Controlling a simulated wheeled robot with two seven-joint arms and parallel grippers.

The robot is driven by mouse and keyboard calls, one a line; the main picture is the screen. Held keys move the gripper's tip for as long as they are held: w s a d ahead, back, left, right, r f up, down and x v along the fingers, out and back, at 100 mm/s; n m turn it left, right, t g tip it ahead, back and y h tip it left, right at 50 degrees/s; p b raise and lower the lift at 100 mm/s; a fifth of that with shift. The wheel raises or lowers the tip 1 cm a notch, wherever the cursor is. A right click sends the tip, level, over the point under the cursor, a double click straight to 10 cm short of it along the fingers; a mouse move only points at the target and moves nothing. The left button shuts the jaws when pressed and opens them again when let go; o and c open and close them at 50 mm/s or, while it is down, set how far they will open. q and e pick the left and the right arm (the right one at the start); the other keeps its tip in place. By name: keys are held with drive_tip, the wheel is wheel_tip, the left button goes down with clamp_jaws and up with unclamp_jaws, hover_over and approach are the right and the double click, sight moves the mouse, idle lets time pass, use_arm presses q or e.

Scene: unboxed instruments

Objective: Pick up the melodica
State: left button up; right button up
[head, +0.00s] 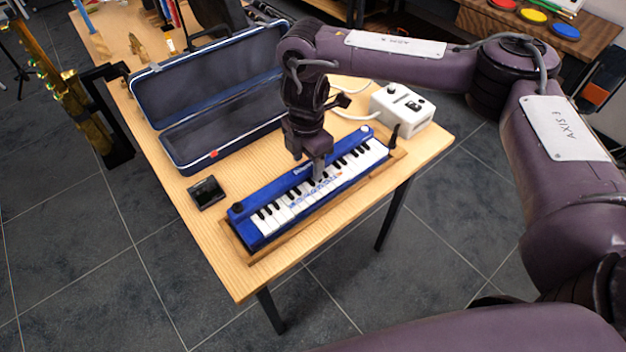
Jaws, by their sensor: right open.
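The melodica (275,217) is a blue keyboard instrument with white and black keys. It lies on a wooden stand or tray (254,257) near the front edge of the wooden table, running from lower left to upper right. My right gripper (318,178) points down over the middle of the melodica, at its keys. Its fingers are open; the fingertips are small and partly hidden, so I cannot tell whether they touch the melodica. My left gripper is not in view.
An open blue case (222,140) with a dark lining lies behind the melodica. A small black box (207,193) sits to its left. A white device (402,108) with a cable stands at the right. The table (190,232) is bare at its front left.

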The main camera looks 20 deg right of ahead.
drive_tip(key=shift+f, duration=0.15)
drive_tip(key=c, duration=1.2)
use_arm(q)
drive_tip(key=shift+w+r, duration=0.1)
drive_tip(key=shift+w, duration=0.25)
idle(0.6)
